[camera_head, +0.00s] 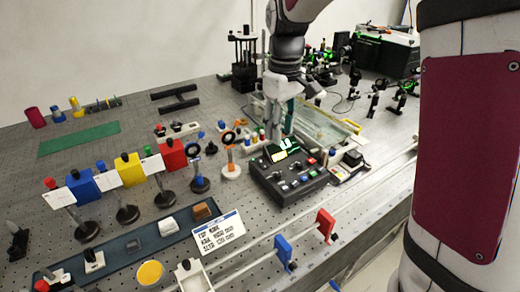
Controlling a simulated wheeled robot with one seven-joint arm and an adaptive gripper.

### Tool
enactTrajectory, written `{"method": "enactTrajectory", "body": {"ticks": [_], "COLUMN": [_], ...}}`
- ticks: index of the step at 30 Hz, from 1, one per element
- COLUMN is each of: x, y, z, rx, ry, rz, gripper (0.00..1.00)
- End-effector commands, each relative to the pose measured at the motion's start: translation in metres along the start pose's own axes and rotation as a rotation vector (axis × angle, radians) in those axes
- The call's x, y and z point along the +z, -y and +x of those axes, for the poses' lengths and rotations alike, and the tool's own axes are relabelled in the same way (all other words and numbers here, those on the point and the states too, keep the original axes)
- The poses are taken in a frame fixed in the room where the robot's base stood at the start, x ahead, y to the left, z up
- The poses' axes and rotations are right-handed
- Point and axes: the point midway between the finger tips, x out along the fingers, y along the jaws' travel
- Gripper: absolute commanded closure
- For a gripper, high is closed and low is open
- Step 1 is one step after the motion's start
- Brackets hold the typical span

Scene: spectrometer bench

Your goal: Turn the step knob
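I cannot tell which of the knobs is the step knob; the labels are too small to read. My arm comes down from the top of the picture, and my gripper (280,128) points down just behind the box, above or near its far edge. Its fingers are small and partly merged with the things behind, so their opening cannot be made out. No grasp on a knob shows.
Post-mounted red, yellow and blue blocks (130,170) and ring mounts (229,150) stand left of the box. A label card (218,232) lies in front. A rail with red and blue plates (283,248) runs along the front edge. A glass-sided tray (322,128) lies behind.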

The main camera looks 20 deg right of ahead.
Motion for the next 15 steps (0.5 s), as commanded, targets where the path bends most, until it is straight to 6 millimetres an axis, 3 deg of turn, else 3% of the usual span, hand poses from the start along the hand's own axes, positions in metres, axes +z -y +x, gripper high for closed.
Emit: {"method": "enactTrajectory", "body": {"ticks": [7,15], "x": [-0.002,-0.001], "y": [-0.001,0.0], "z": [0.021,0.073], "rx": [-0.003,-0.003], "ry": [0.008,0.009], "rz": [-0.007,-0.006], "gripper": [0.63,0.63]}}
